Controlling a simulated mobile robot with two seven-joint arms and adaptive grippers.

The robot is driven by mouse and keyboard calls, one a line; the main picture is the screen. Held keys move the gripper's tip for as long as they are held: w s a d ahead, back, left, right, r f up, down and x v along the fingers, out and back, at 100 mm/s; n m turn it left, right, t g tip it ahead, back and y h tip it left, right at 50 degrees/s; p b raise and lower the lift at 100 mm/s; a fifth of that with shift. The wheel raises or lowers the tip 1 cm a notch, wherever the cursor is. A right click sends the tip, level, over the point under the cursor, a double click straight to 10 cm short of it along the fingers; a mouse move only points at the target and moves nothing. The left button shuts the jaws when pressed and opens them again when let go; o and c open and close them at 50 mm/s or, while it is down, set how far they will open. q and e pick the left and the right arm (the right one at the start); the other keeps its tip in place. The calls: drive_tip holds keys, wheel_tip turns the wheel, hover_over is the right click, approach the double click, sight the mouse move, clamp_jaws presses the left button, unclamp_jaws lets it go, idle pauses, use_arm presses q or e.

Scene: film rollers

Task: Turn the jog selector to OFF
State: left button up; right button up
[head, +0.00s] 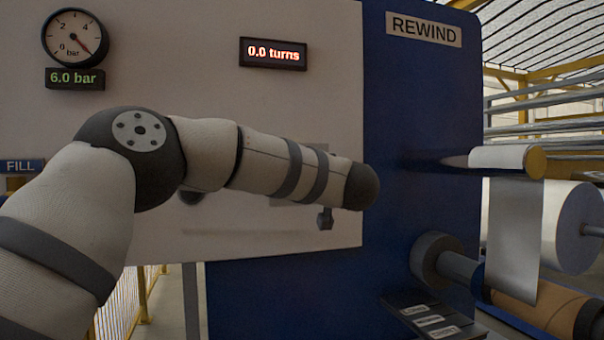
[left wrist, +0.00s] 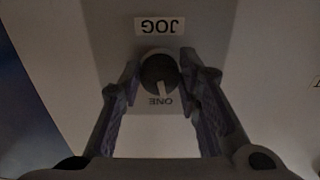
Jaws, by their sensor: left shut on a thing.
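The jog selector (left wrist: 157,66) is a dark round knob on a grey plate, in the left wrist view. That view is upside down; a JOG label (left wrist: 159,26) and a ONE label (left wrist: 161,101) sit on either side of the knob. A pale mark on the knob points at ONE. No OFF label shows. My left gripper (left wrist: 160,72) is shut on the knob, one finger on each side. In the head view my left arm crosses the pale panel and hides the selector and most of the gripper. My right gripper is not in view.
A pressure gauge (head: 74,36), a 6.0 bar display (head: 75,78) and a 0.0 turns display (head: 273,54) are on the pale panel (head: 190,50). The blue REWIND cabinet (head: 420,120) stands to the right, with rollers and a film sheet (head: 513,240) beyond it.

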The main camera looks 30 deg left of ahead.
use_arm(q)
drive_tip(key=n, duration=0.9)
drive_tip(key=shift+w, duration=0.1)
drive_tip(key=shift+n, duration=0.4)
drive_tip(key=o, duration=1.1)
drive_tip(key=shift+o, duration=0.2)
drive_tip(key=v, duration=1.2)
